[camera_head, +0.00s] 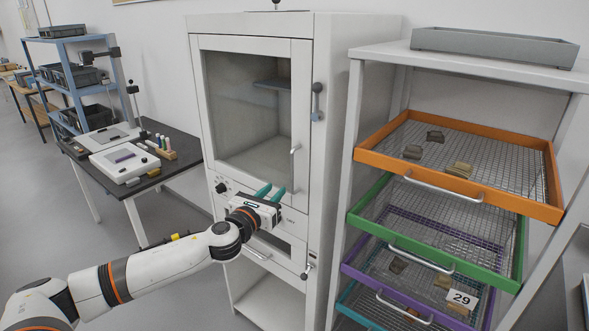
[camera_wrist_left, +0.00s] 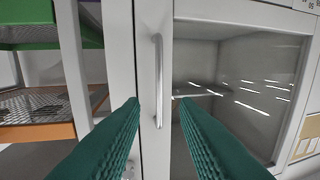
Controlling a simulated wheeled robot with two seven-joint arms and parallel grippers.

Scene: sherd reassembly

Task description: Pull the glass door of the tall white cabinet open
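The tall white cabinet (camera_head: 345,120) stands in the middle of the head view. Its glass door (camera_head: 240,105) is shut, in a white frame. A slim upright metal handle (camera_head: 295,151) sits on the door's right side; it also shows as a vertical bar in the left wrist view (camera_wrist_left: 158,75). My left gripper (camera_head: 271,192) is open in front of the cabinet, its teal fingers pointing at it, below the handle's upper end. In the wrist view the handle appears between the two fingertips (camera_wrist_left: 156,102), with no clear contact. My right gripper is out of view.
A rack with orange (camera_head: 450,185), green and purple mesh drawers holding sherds stands close on the cabinet's right. A dark-topped table (camera_head: 165,165) with instruments stands on the left. Below the door are a knob and a lower panel with a handle (camera_head: 257,254).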

